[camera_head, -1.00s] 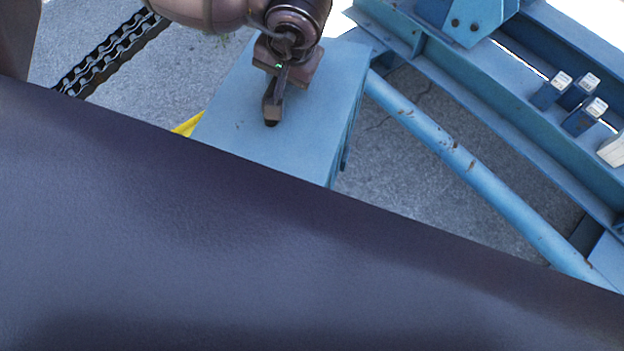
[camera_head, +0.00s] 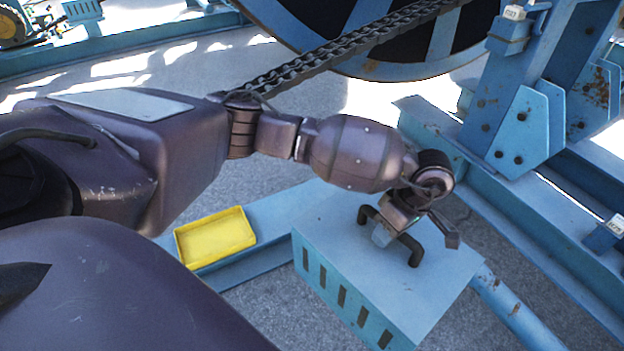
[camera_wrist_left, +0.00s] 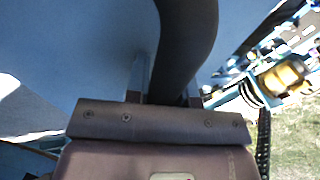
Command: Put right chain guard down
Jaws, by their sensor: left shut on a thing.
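The chain guard (camera_head: 375,280) is a light blue box with a row of dark slots on its side and a black bar handle (camera_head: 408,246) on top. It shows in the middle right of the head view. My left gripper (camera_head: 384,229) is over the top face, shut on the handle. In the left wrist view the dark handle (camera_wrist_left: 186,40) runs up between the fingers, with the guard's blue surface (camera_wrist_left: 100,50) behind it. Whether the guard's underside touches anything is hidden. My right gripper is not in view.
A yellow tray (camera_head: 215,238) sits on a blue beam left of the guard. A blue round tube (camera_head: 515,315) runs past its right side. A chain (camera_head: 340,52) runs up to the big reel (camera_head: 420,68). A blue stand (camera_head: 520,120) is behind right. Grey ground shows between.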

